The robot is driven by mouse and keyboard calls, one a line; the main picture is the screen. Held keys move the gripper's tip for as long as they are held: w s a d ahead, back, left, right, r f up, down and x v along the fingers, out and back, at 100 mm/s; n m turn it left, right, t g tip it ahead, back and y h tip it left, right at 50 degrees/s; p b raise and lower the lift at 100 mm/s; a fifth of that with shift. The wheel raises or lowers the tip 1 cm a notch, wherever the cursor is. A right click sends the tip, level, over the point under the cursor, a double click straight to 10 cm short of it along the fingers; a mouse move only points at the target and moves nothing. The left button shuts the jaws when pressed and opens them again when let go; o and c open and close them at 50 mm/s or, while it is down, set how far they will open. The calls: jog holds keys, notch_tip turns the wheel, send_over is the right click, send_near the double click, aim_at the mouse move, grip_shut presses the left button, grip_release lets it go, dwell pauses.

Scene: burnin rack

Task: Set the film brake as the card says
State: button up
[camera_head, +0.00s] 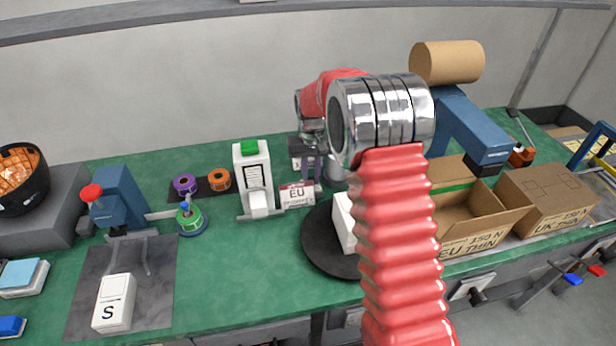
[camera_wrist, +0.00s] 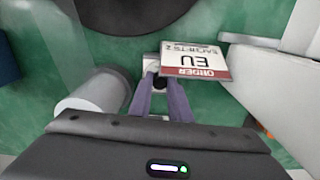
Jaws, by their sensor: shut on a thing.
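The order card (camera_head: 297,194) is white with a red band and reads EU, with smaller print I cannot read surely. It shows upside down in the wrist view (camera_wrist: 196,62). My gripper (camera_head: 312,176) has its purple fingers (camera_wrist: 158,84) closed at the card's edge; a pale piece lies between the fingertips. The grip itself is partly hidden. At the right, a blue stand (camera_head: 462,118) carries a brown roll (camera_head: 447,62). A dark lever with an orange base (camera_head: 522,156) stands beside it.
A white dispenser (camera_head: 253,175) stands left of the card. A black turntable (camera_head: 318,240) with a white box (camera_head: 344,222) lies in front, partly hidden by my arm. Green bench at left-centre is free.

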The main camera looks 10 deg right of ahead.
grip_shut()
jog(key=shift+m, duration=1.6)
jog(key=o, duration=0.7)
grip_release()
